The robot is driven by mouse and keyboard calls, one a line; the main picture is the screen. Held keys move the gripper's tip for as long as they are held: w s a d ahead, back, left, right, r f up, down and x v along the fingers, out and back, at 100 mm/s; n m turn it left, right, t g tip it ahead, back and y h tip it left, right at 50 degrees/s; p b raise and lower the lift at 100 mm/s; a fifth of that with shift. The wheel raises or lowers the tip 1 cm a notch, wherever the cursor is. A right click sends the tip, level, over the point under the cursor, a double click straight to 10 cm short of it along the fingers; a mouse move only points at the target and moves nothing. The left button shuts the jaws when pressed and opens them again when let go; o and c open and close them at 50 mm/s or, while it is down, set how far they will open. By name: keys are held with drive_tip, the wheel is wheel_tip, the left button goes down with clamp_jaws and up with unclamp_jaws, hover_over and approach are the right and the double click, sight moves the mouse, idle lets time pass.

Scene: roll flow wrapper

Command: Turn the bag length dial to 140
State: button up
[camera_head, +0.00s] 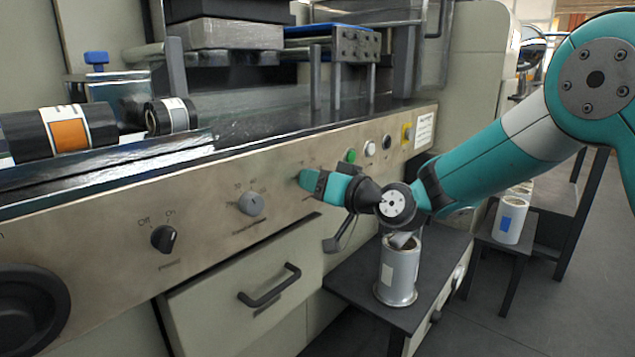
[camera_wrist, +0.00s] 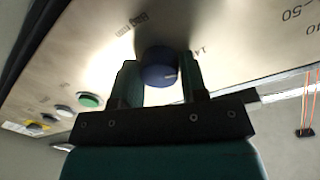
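A dark blue dial (camera_wrist: 161,66) sits on the metal control panel in the wrist view. Small printed words stand beside it, too blurred to read surely. My gripper (camera_wrist: 161,80) has its two green fingers on either side of this dial. The dial nearly fills the space between them; I cannot tell whether both fingers press on it. In the head view my gripper (camera_head: 304,178) reaches the panel right of the grey dial and hides the blue dial. The dial's pointer and its 140 mark cannot be made out.
A grey dial (camera_head: 251,203) and a black on/off knob (camera_head: 164,239) lie left along the panel (camera_head: 205,196). A green button (camera_head: 351,156) and a white button (camera_head: 369,148) lie right. A drawer handle (camera_head: 270,286) juts out below. A silver canister (camera_head: 397,272) stands under my wrist.

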drive_tip(key=o, duration=0.4)
drive_tip(key=b+v, duration=0.1)
drive_tip(key=v, duration=1.6)
drive_tip(key=shift+s+d+f, duration=0.1)
drive_tip(key=shift+s, duration=0.05)
